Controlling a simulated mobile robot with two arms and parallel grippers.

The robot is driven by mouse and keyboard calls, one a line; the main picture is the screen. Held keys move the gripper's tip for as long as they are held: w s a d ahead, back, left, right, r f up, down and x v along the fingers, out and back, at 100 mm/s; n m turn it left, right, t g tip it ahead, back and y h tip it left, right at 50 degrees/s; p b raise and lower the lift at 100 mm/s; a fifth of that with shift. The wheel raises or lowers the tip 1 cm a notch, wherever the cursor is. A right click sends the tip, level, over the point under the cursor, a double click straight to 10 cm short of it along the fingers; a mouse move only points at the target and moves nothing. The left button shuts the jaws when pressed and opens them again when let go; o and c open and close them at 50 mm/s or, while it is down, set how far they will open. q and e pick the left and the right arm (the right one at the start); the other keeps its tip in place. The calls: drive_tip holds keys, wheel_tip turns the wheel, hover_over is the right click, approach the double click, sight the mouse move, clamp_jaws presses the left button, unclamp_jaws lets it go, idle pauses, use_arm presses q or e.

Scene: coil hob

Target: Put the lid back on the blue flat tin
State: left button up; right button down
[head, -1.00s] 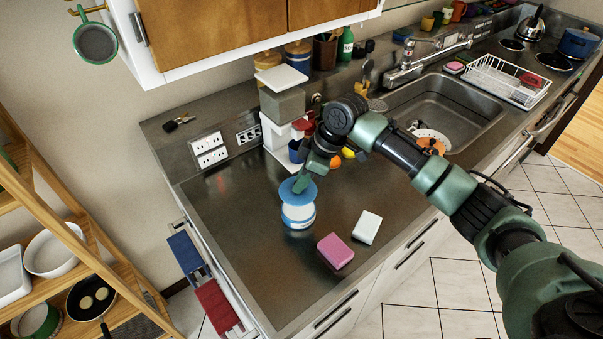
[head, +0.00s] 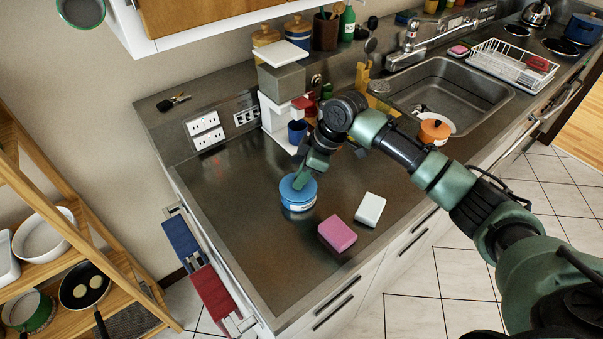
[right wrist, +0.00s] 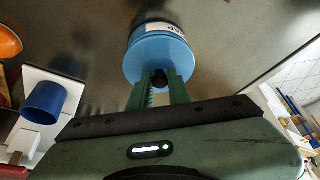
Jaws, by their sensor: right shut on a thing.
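The blue flat tin (head: 299,207), with a white label band, stands upright on the steel counter near its left end. Its blue lid (head: 292,190) sits level on top of it, with no gap that I can see. My right gripper (head: 303,181) comes from above and is shut on the lid's dark knob. In the right wrist view the two fingers (right wrist: 159,82) close around the knob, and the lid (right wrist: 140,66) lies against the tin (right wrist: 163,30). My left gripper is not in view.
A pink sponge (head: 337,233) and a white block (head: 370,209) lie right of the tin. A coffee machine (head: 277,120) with a blue cup (head: 297,131) stands behind it. The counter left of the tin is clear; its front edge is close by.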

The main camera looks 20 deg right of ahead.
drive_tip(key=shift+p, duration=0.75)
idle(1.2)
drive_tip(key=shift+f+p, duration=0.2)
drive_tip(key=shift+p, duration=0.55)
idle(1.2)
drive_tip(key=c, duration=1.2)
unclamp_jaws()
drive_tip(key=shift+c, duration=0.2)
drive_tip(key=shift+o, duration=0.3)
drive_tip(key=o, duration=0.4)
